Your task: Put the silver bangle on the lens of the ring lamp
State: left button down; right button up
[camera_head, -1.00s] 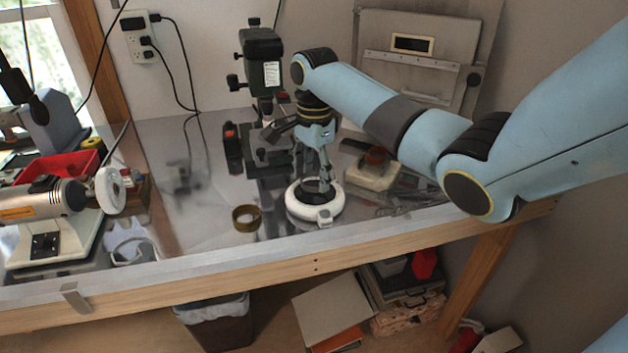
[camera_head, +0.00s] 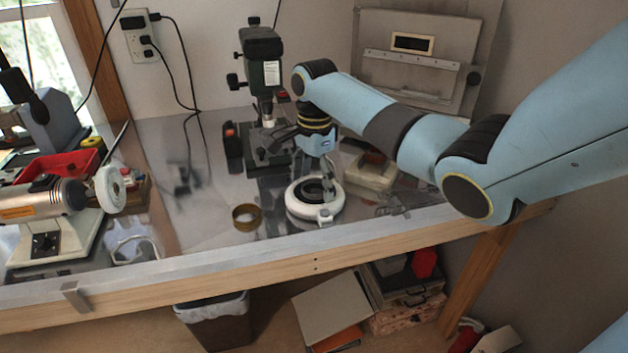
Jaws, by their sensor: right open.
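The ring lamp (camera_head: 298,210) is a white ring with a dark lens, lying on the metal bench top in the head view. My right gripper (camera_head: 328,188) points down over the right part of the lens, open. A dark round band shows on the lens beside the fingers; I cannot tell for sure whether it is the silver bangle. A brass-coloured ring (camera_head: 246,217) sits on the bench to the left of the lamp, apart from it. My left gripper is not in view.
A green drill press (camera_head: 262,70) stands behind the lamp. A bench grinder (camera_head: 45,205) and a red tray (camera_head: 60,168) are at the left. A pale box-like object (camera_head: 368,180) lies right of the lamp. The bench's front edge is close to the lamp.

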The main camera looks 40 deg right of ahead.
notch_tip(320, 180, up, 12)
jog(key=shift+b, duration=0.3)
dwell(0.5)
